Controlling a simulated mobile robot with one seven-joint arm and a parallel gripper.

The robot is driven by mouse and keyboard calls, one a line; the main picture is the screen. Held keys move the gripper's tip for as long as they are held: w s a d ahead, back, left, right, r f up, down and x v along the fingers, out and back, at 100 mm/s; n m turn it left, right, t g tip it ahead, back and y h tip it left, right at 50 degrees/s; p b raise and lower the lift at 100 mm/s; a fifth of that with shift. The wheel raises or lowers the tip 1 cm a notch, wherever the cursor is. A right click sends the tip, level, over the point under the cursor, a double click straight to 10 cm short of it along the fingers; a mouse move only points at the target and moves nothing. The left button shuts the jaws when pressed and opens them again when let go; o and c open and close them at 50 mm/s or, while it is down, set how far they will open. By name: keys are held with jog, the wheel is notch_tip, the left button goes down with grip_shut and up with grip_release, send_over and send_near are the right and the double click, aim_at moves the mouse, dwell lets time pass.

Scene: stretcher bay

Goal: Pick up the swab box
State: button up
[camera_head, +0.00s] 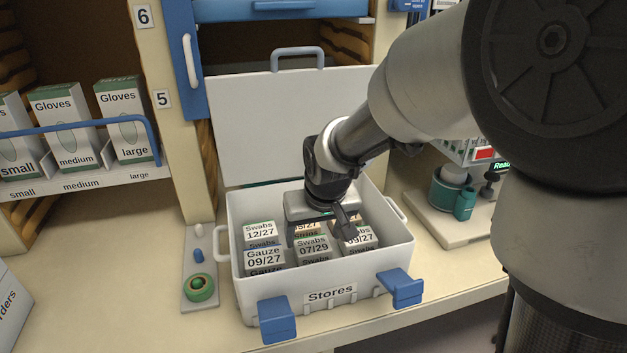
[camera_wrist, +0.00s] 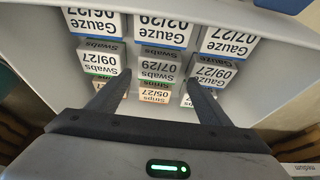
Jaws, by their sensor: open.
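Several swab boxes stand in the open white stores case (camera_head: 378,262). The swab box dated 07/29 (camera_head: 312,245) is in the middle column; its label also shows upside down in the wrist view (camera_wrist: 157,68). A swab box dated 12/27 (camera_head: 259,230) is at the back left. One dated 09/27 (camera_wrist: 97,61) is in the column to the right in the head view, partly hidden there by my gripper. My gripper (camera_head: 318,229) is open and empty, low over the case. In the wrist view its fingers (camera_wrist: 159,80) lie on either side of the middle column. Contact cannot be told.
A strips box (camera_wrist: 155,92) stands behind the 07/29 swabs. Gauze boxes (camera_wrist: 163,28) fill the row in front. The case walls surround them closely, and the raised lid (camera_head: 270,110) stands behind. Glove boxes (camera_head: 125,118) are on the left shelf. A green tape roll (camera_head: 199,288) lies left.

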aim_at(312, 245)
jog(key=x, duration=0.7)
jog(key=shift+w+d+f+b, duration=0.1)
jog(key=shift+w+f+b, duration=0.15)
jog(key=shift+b, duration=0.1)
jog(key=shift+r, duration=0.1)
jog(key=c, duration=0.8)
